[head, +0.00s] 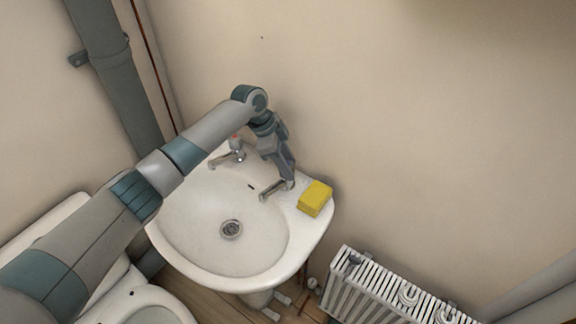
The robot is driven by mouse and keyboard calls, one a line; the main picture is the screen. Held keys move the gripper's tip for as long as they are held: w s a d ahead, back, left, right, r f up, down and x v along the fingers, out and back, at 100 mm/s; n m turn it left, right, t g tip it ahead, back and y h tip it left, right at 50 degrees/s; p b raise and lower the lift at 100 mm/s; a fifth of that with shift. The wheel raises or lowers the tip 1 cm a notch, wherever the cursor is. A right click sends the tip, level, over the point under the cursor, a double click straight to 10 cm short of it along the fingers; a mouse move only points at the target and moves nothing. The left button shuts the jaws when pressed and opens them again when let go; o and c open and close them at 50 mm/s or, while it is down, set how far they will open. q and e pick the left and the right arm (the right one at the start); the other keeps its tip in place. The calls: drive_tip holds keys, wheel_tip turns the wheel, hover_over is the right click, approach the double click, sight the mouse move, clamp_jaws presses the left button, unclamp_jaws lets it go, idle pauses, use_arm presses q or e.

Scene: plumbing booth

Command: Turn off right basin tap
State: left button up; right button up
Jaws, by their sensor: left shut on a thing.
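The white basin (186,232) stands against the beige wall, with two metal taps on its back ledge. The right basin tap (271,190) has its spout pointing left over the bowl. My left gripper (288,177) reaches down over this tap from above and is shut on its top. The tap's handle is hidden by the gripper. The left tap (227,159) shows a red mark and stands apart from the gripper, partly beside my arm. No water stream is visible at the right tap. My right gripper is not in view.
A yellow sponge (314,198) lies on the basin's right ledge, close to the right tap. A white radiator (378,296) stands at the lower right. A toilet (148,306) is at the lower left. A thick grey pipe (121,84) runs along the left wall.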

use_arm(q)
drive_tip(key=o, duration=1.1)
drive_tip(key=shift+c, duration=0.2)
drive_tip(key=shift+r, duration=0.1)
drive_tip(key=b+v, duration=0.4)
drive_tip(key=v, duration=1.3)
drive_tip(key=shift+r+b, duration=0.2)
drive_tip(key=shift+b, duration=0.15)
drive_tip(key=shift+w, duration=0.1)
